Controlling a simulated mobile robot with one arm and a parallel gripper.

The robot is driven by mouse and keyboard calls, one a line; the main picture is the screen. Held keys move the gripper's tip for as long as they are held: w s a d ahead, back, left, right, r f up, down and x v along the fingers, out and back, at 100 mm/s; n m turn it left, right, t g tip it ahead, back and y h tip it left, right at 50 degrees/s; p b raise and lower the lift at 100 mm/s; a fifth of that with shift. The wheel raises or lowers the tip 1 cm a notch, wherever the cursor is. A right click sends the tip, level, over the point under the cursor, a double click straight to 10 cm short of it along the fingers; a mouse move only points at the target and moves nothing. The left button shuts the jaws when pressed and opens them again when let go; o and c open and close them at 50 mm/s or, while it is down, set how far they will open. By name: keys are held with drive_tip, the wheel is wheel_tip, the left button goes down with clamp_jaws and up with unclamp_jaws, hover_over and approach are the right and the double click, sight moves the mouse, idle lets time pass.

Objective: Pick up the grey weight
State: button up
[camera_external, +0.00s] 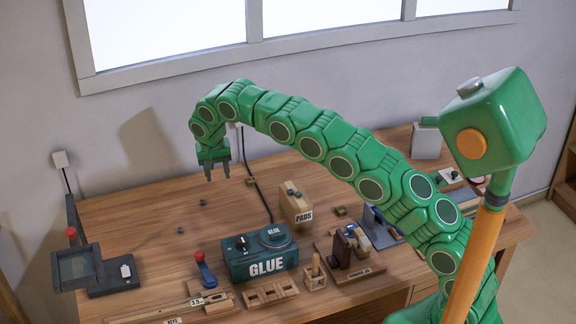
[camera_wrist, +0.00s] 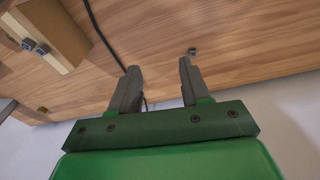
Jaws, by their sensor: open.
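Two small dark grey pieces lie on the wooden desk in the external view, one (camera_external: 202,202) just below and left of my gripper and one (camera_external: 180,230) farther left and nearer the front. Either may be the grey weight; they are too small to tell. One small grey piece (camera_wrist: 193,50) shows in the wrist view, just beyond the right fingertip and apart from it; I cannot tell which of the two it is. My gripper (camera_external: 217,176) points down above the back of the desk. Its fingers (camera_wrist: 159,66) are open with nothing between them.
A wooden PADS box (camera_external: 296,203) stands right of my gripper, with a dark cable (camera_external: 254,185) between. A teal GLUE box (camera_external: 260,262), a red-knobbed lever (camera_external: 204,270) and wooden trays fill the front. A screen device (camera_external: 76,266) stands left. The desk's left middle is mostly clear.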

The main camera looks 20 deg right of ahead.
approach(180, 229)
drive_tip(key=d, duration=0.1)
drive_tip(key=shift+s+d+f+y, duration=0.15)
drive_tip(key=shift+f+y, duration=0.25)
drive_tip(key=shift+f, duration=1.1)
drive_tip(key=shift+w+a+f, duration=0.15)
drive_tip(key=shift+w+f, duration=0.05)
drive_tip(key=shift+f, duration=0.5)
drive_tip(key=shift+w+a+f, duration=0.1)
drive_tip(key=shift+w+f, duration=0.15)
drive_tip(key=shift+f, duration=0.45)
drive_tip(key=shift+w+f, duration=0.1)
drive_tip(key=shift+f, duration=1.05)
clamp_jaws()
